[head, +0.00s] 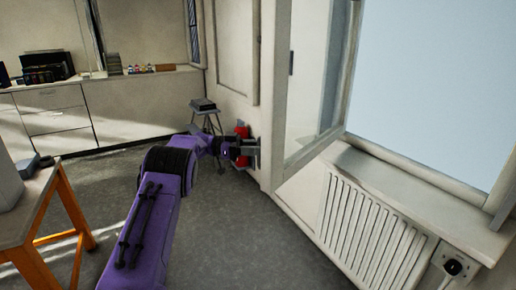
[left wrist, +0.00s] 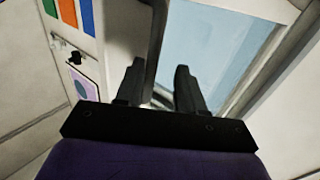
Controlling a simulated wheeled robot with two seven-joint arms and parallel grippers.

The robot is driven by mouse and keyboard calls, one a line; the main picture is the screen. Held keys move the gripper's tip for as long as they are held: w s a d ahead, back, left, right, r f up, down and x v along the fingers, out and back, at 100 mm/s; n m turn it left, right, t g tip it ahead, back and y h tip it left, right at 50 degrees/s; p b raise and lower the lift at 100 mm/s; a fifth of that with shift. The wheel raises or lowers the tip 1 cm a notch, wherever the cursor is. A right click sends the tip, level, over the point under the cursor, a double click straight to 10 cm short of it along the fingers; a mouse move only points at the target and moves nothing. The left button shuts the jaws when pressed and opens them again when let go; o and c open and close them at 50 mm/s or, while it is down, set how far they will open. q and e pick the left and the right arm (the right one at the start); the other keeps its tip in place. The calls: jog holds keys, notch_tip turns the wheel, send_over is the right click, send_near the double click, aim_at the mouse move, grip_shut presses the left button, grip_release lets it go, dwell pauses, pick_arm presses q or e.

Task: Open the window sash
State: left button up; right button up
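The window sash (head: 284,100) is a pale frame with a glass pane. It stands swung out at an angle from the window opening (head: 430,90), with a small dark handle (head: 291,62) on it. My left gripper (head: 250,150) is beside the sash's lower left edge, with its purple arm coming up from below. In the left wrist view its two black fingers (left wrist: 159,88) are apart. A grey upright edge (left wrist: 156,45) shows between and beyond them; I cannot tell whether they touch it. My right gripper is not in view.
A white radiator (head: 370,225) is under the window sill (head: 400,185). A red object (head: 242,131) and a small stool (head: 204,106) stand behind my gripper. An orange-legged table (head: 40,225) is at left. The grey floor between is clear.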

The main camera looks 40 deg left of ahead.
pick_arm(q)
jog(key=b+v, duration=0.3)
jog(key=v, duration=0.7)
jog(key=shift+s+a, duration=0.2)
